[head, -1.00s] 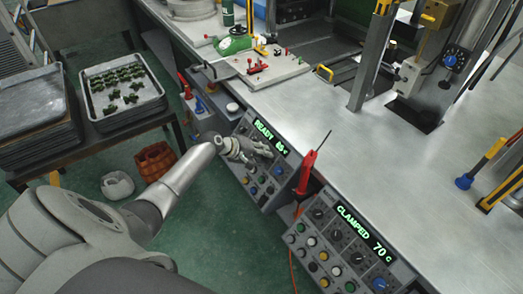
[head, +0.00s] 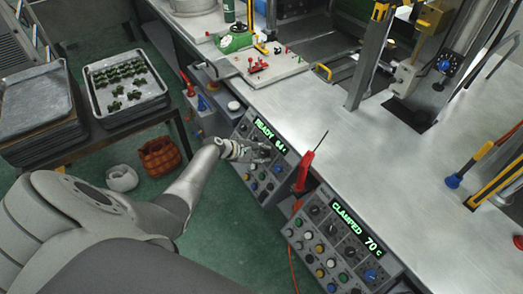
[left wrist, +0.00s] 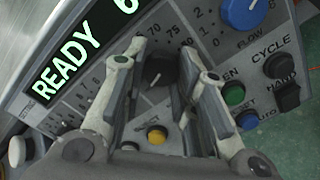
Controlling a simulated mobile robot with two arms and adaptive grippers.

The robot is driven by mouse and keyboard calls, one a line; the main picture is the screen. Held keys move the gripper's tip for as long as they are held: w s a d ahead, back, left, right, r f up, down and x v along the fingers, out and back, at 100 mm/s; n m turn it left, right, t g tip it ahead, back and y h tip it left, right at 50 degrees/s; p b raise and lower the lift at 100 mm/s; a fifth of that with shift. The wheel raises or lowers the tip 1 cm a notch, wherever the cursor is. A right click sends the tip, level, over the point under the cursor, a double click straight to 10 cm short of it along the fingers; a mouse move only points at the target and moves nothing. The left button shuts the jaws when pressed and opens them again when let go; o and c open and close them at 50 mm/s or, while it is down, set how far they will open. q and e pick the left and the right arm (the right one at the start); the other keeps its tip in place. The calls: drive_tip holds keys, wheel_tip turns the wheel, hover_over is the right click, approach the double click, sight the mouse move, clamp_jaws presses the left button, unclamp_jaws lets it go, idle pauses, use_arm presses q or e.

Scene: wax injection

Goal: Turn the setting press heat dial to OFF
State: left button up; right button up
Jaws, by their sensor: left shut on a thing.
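The control panel with the green READY display (head: 270,134) hangs at the front edge of the bench and reads about 64 c. Its display also shows in the left wrist view (left wrist: 70,60). My left gripper (head: 266,151) is over the upper part of this panel. In the left wrist view its two fingers (left wrist: 162,62) stand on either side of a black dial (left wrist: 155,76) and are shut on it. Scale numbers such as 70 and 75 show beyond the dial. The fingers hide part of the scale, and no OFF mark is readable. My right gripper is out of view.
A red-handled tool (head: 304,171) stands between the panels. In the left wrist view a blue FLOW knob (left wrist: 243,12), a yellow button (left wrist: 157,135) and a green button (left wrist: 233,94) surround the dial.

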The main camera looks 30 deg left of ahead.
use_arm(q)
drive_tip(key=shift+n+p, duration=0.45)
drive_tip(key=shift+n, duration=0.65)
drive_tip(key=o, duration=1)
drive_tip(key=shift+a, duration=0.1)
drive_tip(key=shift+s, duration=0.15)
drive_tip(key=shift+v, duration=5.95)
